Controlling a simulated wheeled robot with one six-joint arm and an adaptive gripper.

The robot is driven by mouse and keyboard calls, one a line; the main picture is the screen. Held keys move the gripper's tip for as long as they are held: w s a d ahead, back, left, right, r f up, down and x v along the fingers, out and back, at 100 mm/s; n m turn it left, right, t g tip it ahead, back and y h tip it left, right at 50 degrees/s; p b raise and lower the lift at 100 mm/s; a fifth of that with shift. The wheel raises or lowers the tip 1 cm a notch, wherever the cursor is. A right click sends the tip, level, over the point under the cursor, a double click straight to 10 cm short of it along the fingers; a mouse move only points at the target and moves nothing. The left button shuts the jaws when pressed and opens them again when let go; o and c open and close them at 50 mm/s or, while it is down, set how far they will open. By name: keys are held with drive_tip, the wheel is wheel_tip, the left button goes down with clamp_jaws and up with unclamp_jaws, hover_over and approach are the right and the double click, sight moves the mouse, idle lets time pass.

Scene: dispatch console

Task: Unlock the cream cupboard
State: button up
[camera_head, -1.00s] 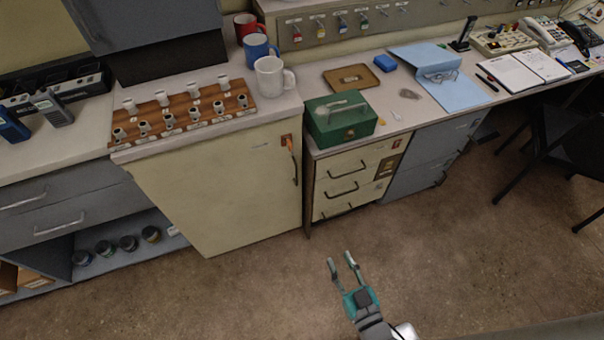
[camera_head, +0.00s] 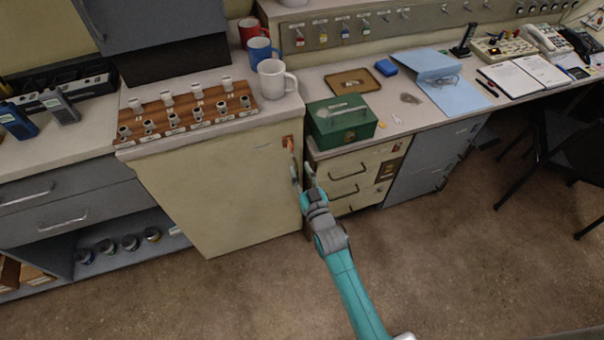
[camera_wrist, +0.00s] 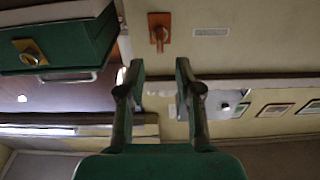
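The cream cupboard (camera_head: 220,190) stands under the counter in the head view, its door shut. A small orange-brown lock plate (camera_head: 288,141) sits at its upper right corner. In the wrist view the orange plate (camera_wrist: 159,22) shows with a small metal piece on it, just beyond my fingertips. My gripper (camera_head: 303,170) is in front of the cupboard's right edge, a little below the plate, and covers part of the door handle. In the wrist view my gripper (camera_wrist: 160,68) is open, with nothing between its fingers. I cannot see a key in it.
A green cash box (camera_head: 341,120) stands on the desk just right of the cupboard, close to my gripper. Cream drawers (camera_head: 345,187) are below it. Several tagged keys (camera_head: 345,31) hang on the wall rail. A white mug (camera_head: 274,78) stands on the cupboard top. The floor (camera_head: 240,290) in front is clear.

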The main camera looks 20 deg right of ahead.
sight(292, 152)
drive_tip(key=shift+w+r, duration=0.15)
drive_tip(key=shift+w, duration=1.3)
drive_tip(key=shift+w+r, duration=0.15)
drive_tip(key=shift+w, duration=1.35)
drive_tip(key=shift+w+r, duration=0.15)
drive_tip(key=shift+w, duration=1.3)
clamp_jaws()
